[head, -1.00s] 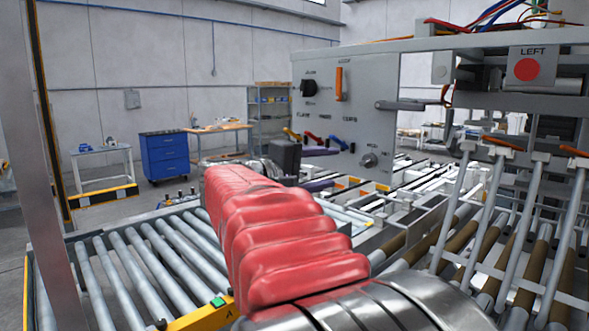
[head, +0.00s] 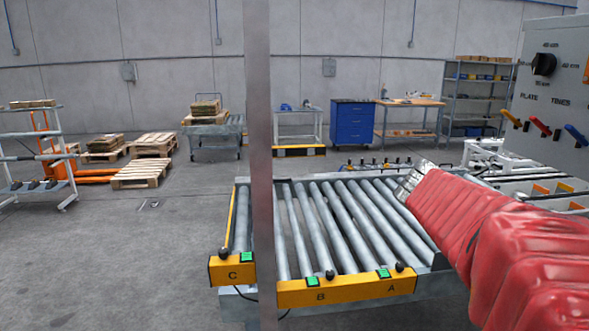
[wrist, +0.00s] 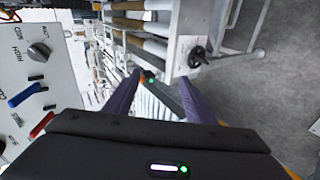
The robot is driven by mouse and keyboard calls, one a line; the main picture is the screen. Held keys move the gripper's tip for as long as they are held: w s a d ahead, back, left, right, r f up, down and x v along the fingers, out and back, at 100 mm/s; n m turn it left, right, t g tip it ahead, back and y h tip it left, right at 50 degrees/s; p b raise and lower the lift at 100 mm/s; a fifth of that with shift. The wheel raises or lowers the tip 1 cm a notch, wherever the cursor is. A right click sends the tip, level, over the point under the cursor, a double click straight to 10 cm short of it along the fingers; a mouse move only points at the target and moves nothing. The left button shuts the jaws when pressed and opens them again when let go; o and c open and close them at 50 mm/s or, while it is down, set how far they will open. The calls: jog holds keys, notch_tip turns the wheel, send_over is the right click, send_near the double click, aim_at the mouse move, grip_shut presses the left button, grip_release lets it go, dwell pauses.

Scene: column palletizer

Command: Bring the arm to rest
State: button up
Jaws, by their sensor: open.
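My arm, in a red ribbed sleeve, reaches in from the right edge of the head view and tapers to a grey metal joint over the right end of the roller conveyor (head: 350,220). My gripper is not visible in the head view. In the wrist view my gripper (wrist: 158,88) shows two purple fingers spread apart, with nothing between them. Beyond the fingers are grey machine parts and floor, well away from the tips.
A grey control panel (head: 556,85) with a black knob and coloured levers stands at the right; it also shows in the wrist view (wrist: 35,70). A black handwheel (wrist: 197,57) is ahead. A metal post (head: 260,170) crosses the head view. Open floor (head: 110,260) lies left.

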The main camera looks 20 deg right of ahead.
jog(key=s+a+f+t+y, duration=0.1)
jog(key=a+f+t+y, duration=0.1)
jog(key=a, duration=1)
jog(key=s+a+f+n+t+y, duration=0.1)
jog(key=a+f+y, duration=0.4)
jog(key=a, duration=0.8)
jog(key=s+a+f+n+t+y, duration=0.1)
jog(key=a+f, duration=0.5)
jog(key=a, duration=0.7)
jog(key=s+t+y, duration=0.1)
jog(key=t+y, duration=0.1)
jog(key=y, duration=0.1)
jog(key=shift+f, duration=0.1)
jog(key=shift+c, duration=0.3)
